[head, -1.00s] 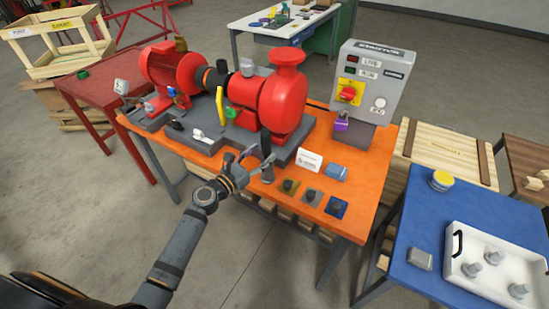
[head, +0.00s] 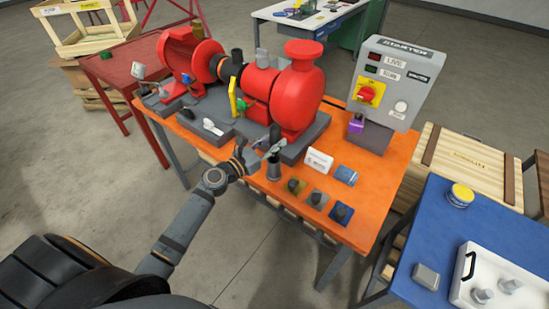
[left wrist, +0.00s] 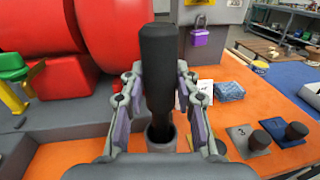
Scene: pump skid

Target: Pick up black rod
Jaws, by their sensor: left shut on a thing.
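The black rod (left wrist: 158,58) stands upright between the two fingers of my left gripper (left wrist: 160,85) in the left wrist view. Its lower end meets the mouth of a small grey cup-shaped holder (left wrist: 160,136); how deep it sits inside is hidden. In the head view the rod's dark top (head: 275,132) shows above my left gripper (head: 262,156), with the grey holder (head: 273,169) below on the orange table. The left gripper is shut on the rod. My right gripper is in neither view.
The red pump (head: 299,94) on its grey base stands close behind the rod. A white card (head: 319,161), a blue pad (head: 345,175) and several small knobbed plates lie to the right on the orange table (head: 371,207). The grey starter box (head: 388,85) stands behind them.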

